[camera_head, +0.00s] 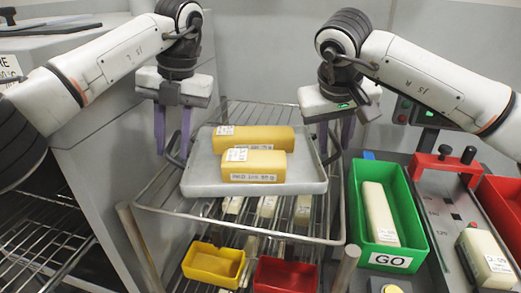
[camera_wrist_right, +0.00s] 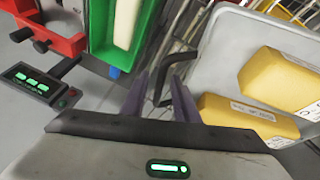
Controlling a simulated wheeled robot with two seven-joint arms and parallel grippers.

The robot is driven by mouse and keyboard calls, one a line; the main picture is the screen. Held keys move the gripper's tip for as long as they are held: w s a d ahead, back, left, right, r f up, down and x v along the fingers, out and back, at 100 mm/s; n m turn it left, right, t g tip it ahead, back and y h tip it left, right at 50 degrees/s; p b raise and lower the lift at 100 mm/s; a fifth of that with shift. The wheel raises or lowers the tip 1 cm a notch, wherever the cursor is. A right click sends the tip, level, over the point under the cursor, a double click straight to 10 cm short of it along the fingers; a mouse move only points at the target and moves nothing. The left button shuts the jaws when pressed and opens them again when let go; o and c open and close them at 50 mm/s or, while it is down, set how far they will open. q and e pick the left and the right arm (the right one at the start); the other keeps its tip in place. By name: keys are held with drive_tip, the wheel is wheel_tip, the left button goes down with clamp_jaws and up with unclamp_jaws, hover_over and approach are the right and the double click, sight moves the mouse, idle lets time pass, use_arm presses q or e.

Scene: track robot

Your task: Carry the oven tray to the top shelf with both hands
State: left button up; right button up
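The grey oven tray (camera_head: 205,178) carries two yellow labelled blocks, one at the back (camera_head: 262,138) and one in front (camera_head: 250,163). It is at the wire shelf; whether it touches the wires is unclear. My left gripper (camera_head: 171,150) is open, its purple fingers apart at the tray's left dark handle. My right gripper (camera_head: 334,148) is open at the right side. In the right wrist view, the right dark handle (camera_wrist_right: 170,72) lies between the spread fingers of that gripper (camera_wrist_right: 158,92), and the tray (camera_wrist_right: 222,45) is to the right.
The wire rack (camera_head: 150,208) holds pale blocks on a lower level, with a yellow bin (camera_head: 213,264) and a red bin (camera_head: 285,275) in front. A green bin (camera_head: 412,238) with a pale block stands right, beside a grey panel (camera_head: 445,215) with red fixtures.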

use_arm(q)
drive_tip(key=v, duration=0.7)
drive_tip(key=shift+r, duration=0.3)
use_arm(e)
drive_tip(key=v, duration=1.2)
